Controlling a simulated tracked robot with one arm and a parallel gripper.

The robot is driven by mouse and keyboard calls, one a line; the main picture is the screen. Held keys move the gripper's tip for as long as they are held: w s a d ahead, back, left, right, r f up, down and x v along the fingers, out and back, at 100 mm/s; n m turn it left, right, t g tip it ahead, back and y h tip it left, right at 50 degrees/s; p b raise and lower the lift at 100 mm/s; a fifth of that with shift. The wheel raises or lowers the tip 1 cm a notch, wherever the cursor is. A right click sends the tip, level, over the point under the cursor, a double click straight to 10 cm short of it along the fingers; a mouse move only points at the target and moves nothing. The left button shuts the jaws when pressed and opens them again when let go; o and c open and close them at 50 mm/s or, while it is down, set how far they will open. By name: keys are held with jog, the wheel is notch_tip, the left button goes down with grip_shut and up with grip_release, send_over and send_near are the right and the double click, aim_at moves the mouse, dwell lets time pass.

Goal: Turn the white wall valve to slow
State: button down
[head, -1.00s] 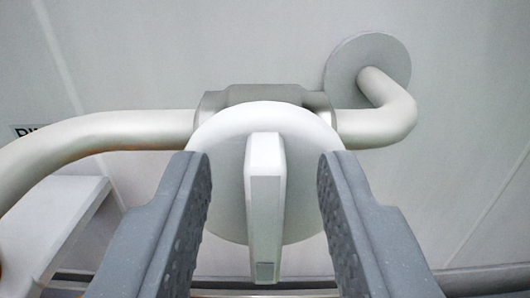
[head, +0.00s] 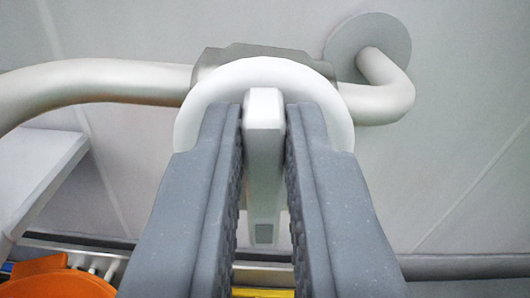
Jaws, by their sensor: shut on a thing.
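The white wall valve has a round white disc (head: 262,72) with a white bar handle (head: 264,150) that points down toward me in the head view. A grey valve body (head: 235,54) sits behind the disc on a pale pipe. My gripper (head: 264,120) has its two grey fingers on either side of the handle, shut on it. The fingers cover the lower left and right of the disc. A small grey rectangle shows near the handle's lower end. No setting marks on the valve can be read.
The pale pipe (head: 100,82) runs left from the valve and, on the right, bends into a round wall flange (head: 367,42). A white shelf-like piece (head: 40,175) is at left. An orange object (head: 55,278) is at lower left. The wall at right is bare.

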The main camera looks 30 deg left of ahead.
jog(key=shift+s+a+f+n+b, duration=0.1)
jog(key=shift+s+a+n+b, duration=0.1)
jog(key=shift+n, duration=0.9)
jog(key=shift+s+a+f+n+b, duration=0.1)
jog(key=shift+a+n+b, duration=0.1)
jog(key=shift+n, duration=0.9)
jog(key=c, duration=1.5)
grip_release()
jog(key=shift+o, duration=0.2)
jog(key=p+v, duration=0.3)
jog(key=v, duration=1)
jog(key=shift+s+d, duration=0.25)
jog(key=shift+s, duration=0.05)
